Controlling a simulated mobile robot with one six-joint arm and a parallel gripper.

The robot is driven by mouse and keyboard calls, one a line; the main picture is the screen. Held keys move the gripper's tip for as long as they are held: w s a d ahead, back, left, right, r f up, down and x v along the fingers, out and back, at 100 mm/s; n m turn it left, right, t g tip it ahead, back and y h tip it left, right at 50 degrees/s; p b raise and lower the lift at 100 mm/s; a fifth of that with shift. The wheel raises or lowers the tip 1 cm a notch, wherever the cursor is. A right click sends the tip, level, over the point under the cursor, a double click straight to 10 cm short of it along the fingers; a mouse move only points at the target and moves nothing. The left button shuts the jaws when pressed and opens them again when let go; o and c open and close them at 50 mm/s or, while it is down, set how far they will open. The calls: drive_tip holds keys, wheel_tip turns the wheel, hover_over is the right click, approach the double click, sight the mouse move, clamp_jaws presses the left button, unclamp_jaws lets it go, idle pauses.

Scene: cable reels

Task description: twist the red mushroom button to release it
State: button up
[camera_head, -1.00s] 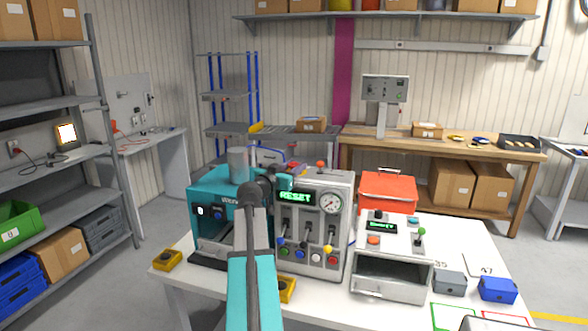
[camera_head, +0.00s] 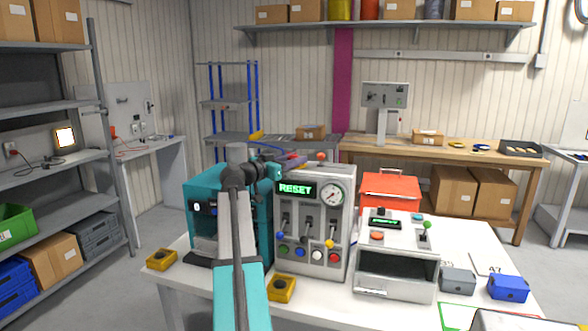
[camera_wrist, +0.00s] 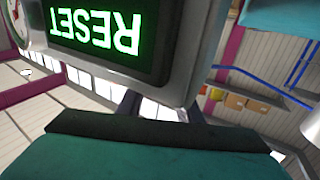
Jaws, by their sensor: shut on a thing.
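The grey control unit (camera_head: 314,225) stands on the white table, with a green RESET display (camera_head: 296,189) on its front. A red mushroom button (camera_head: 320,156) shows at its top edge in the head view. My gripper (camera_head: 288,167) is at the top left of this unit, with its jaws shut. In the wrist view the dark fingers (camera_wrist: 160,107) reach behind the edge of the casing, and the RESET display (camera_wrist: 95,30) appears upside down. The casing hides the fingertips and their contact with the button.
A teal machine (camera_head: 204,228) stands close on the left of the unit. A second grey box (camera_head: 397,275) with an orange-red button and a green-tipped lever is on the right, before a red toolbox (camera_head: 390,190). Yellow blocks (camera_head: 282,288) lie at the table's front.

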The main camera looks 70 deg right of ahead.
drive_tip(key=shift+w+d+f+m+g+y+b, duration=0.1)
drive_tip(key=shift+m+g+y+b, duration=0.7)
drive_tip(key=shift+b, duration=0.6)
drive_tip(key=shift+d+f+m+g+y+b, duration=0.1)
drive_tip(key=shift+m+g+y+b, duration=0.35)
drive_tip(key=shift+g+b, duration=0.75)
drive_tip(key=shift+r+m+g+y+b, duration=0.1)
drive_tip(key=shift+m+g+y+b, duration=0.2)
drive_tip(key=shift+m+b, duration=0.4)
drive_tip(key=shift+a+m+g+y+b, duration=0.1)
drive_tip(key=shift+m+g+y+b, duration=0.55)
drive_tip(key=shift+b, duration=0.25)
drive_tip(key=shift+a+r+g+y, duration=0.1)
drive_tip(key=shift+r+g+y, duration=0.05)
drive_tip(key=shift+g+y, duration=0.2)
drive_tip(key=o, duration=1.1)
drive_tip(key=b+v, duration=0.1)
drive_tip(key=v, duration=1.2)
drive_tip(key=shift+w+a, duration=0.15)
drive_tip(key=shift+a, duration=0.1)
